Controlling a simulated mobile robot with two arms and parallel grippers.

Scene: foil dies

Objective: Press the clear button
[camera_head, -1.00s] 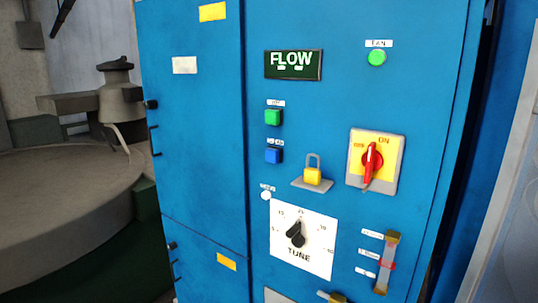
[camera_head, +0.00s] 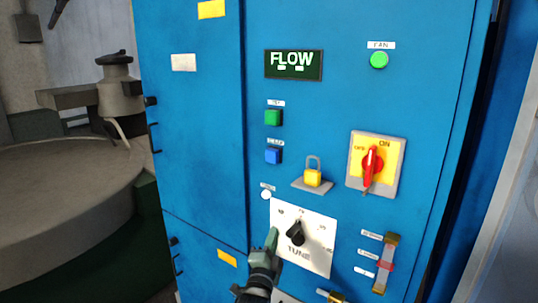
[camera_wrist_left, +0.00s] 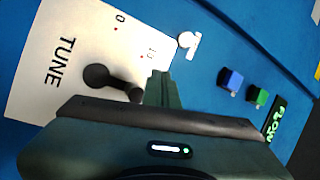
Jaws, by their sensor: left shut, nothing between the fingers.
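A green square button (camera_head: 272,117) and a blue square button (camera_head: 272,156) sit one above the other on the blue cabinet; both also show in the wrist view, the green one (camera_wrist_left: 258,96) and the blue one (camera_wrist_left: 231,81). Their small labels are too blurred to read, so I cannot tell which is clear. A white round button or lamp (camera_head: 266,195) is below them. My left gripper (camera_head: 272,238) is shut and empty, in front of the lower left of the TUNE plate (camera_head: 315,255), below and apart from the buttons. My right gripper is not in view.
The black TUNE knob (camera_head: 296,233) is close to the right of my left gripper. A green FLOW display (camera_head: 293,65) is above the buttons.

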